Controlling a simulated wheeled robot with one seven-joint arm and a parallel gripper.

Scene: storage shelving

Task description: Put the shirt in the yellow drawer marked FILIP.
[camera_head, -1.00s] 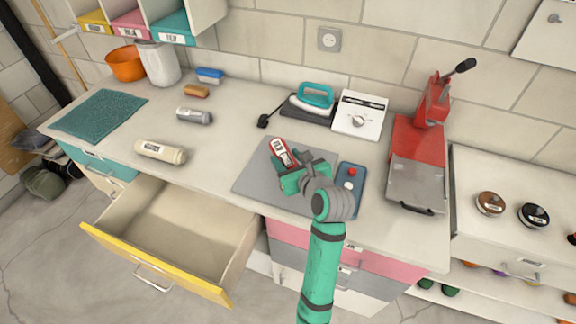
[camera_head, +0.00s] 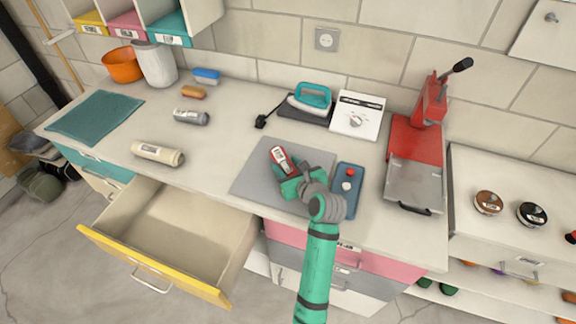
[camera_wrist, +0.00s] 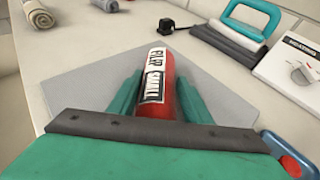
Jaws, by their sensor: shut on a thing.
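My gripper (camera_head: 291,178) is over the grey mat, shut on a red roll with a white label (camera_head: 281,158), seemingly the rolled shirt. In the wrist view the roll (camera_wrist: 167,95) lies between the two green fingers, and its label seems to begin with "FIL". I cannot tell whether it touches the mat. The yellow-fronted drawer (camera_head: 150,264) is pulled wide open at the lower left and looks empty inside. No name is readable on its front. The gripper is to the right of the drawer, above the counter.
An iron (camera_head: 308,100) stands behind the mat. A blue panel with buttons (camera_head: 346,190) and a red press (camera_head: 415,140) are at the right.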

